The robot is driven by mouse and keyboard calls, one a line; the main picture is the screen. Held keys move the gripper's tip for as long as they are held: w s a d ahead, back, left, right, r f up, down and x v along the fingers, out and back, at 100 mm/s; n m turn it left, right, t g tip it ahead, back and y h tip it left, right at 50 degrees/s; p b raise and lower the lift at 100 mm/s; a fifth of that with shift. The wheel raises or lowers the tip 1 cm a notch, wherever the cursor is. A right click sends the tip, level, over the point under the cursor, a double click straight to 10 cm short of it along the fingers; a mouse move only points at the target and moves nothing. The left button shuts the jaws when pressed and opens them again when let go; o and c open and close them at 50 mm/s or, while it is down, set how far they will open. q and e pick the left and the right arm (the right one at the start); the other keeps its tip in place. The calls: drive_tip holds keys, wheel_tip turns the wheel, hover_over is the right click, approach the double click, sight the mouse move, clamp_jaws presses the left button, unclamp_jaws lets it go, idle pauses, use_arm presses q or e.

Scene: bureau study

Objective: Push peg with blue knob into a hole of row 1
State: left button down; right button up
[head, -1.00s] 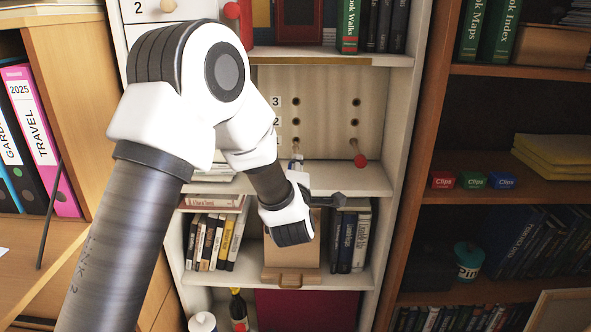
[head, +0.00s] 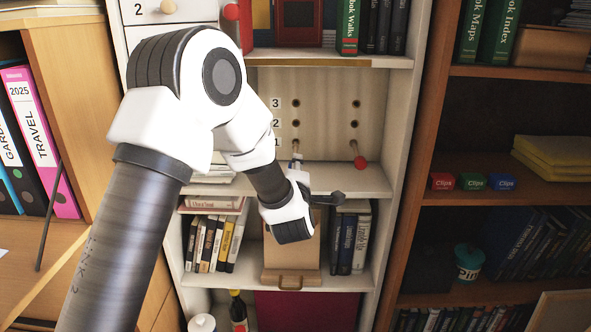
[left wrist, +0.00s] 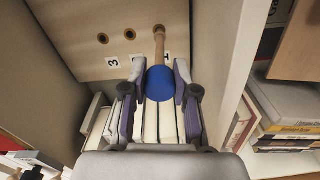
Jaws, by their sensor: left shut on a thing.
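The peg with the blue knob (left wrist: 163,84) shows in the left wrist view. Its wooden shaft (left wrist: 159,48) points at the board, and its tip is at the hole beside the label 1; how deep it sits I cannot tell. My left gripper (left wrist: 160,70) is shut on the blue knob, one finger on each side. In the head view the pale shaft (head: 296,148) shows just above my wrist, at row 1 of the left column. The peg board (head: 325,110) has holes in rows 1 to 3, two columns. My right gripper is not in view.
A peg with a red knob (head: 360,162) sticks out of the right column at row 1. A white shelf board (head: 355,180) lies below the peg board, with books (head: 352,240) beneath. The cabinet's side wall (left wrist: 240,60) stands close to my gripper.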

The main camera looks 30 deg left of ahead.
use_arm(q)
drive_tip(key=shift+x, duration=1.5)
drive_tip(key=shift+c, duration=1.6)
unclamp_jaws()
drive_tip(key=b+v, duration=0.2)
drive_tip(key=v, duration=0.8)
